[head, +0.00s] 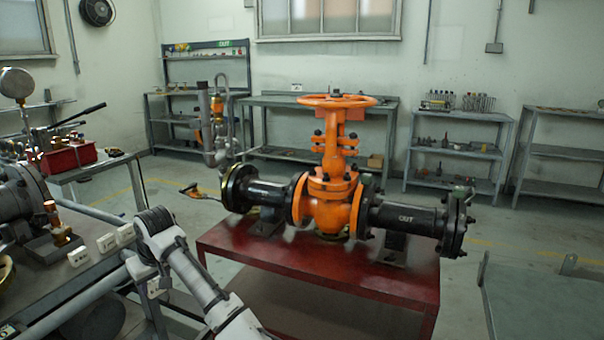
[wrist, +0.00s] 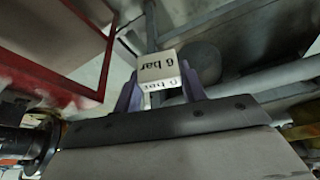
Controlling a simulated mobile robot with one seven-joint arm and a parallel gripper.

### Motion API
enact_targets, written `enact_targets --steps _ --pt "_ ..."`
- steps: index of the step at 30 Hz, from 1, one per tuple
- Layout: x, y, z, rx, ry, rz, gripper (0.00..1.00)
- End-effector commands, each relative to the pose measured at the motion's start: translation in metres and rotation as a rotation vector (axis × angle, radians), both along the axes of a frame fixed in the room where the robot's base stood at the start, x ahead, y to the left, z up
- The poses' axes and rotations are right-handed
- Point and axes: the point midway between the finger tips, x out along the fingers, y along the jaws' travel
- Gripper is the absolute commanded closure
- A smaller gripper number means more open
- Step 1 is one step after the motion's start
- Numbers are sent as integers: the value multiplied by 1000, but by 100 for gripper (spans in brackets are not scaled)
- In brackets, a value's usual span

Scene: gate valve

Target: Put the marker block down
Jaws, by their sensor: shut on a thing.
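A white marker block (wrist: 158,66) printed "6 bar" sits between the two purple-grey fingers of my gripper (wrist: 159,84) in the wrist view. My gripper is shut on it. Its lettering faces the camera. In the head view my arm bends at an elbow beside the left bench, and my gripper cannot be made out clearly there. I cannot tell how far the block is above any surface.
Several white blocks (head: 106,242) lie along the edge of the left bench (head: 88,281), near brass fittings. An orange gate valve (head: 330,200) with black flanged pipes stands on a red table (head: 300,268). Shelves line the back wall. A grey surface (head: 545,300) is at right.

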Motion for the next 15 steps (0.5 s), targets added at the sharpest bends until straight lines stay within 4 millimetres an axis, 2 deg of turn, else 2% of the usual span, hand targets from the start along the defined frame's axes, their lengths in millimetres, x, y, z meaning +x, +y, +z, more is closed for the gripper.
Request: enact_targets --steps 1,8,15 --pt "3 -10 -19 2 9 -32 84" --pt "12 -63 -92 1 10 -196 84" --pt "5 -125 -163 0 8 -372 84"
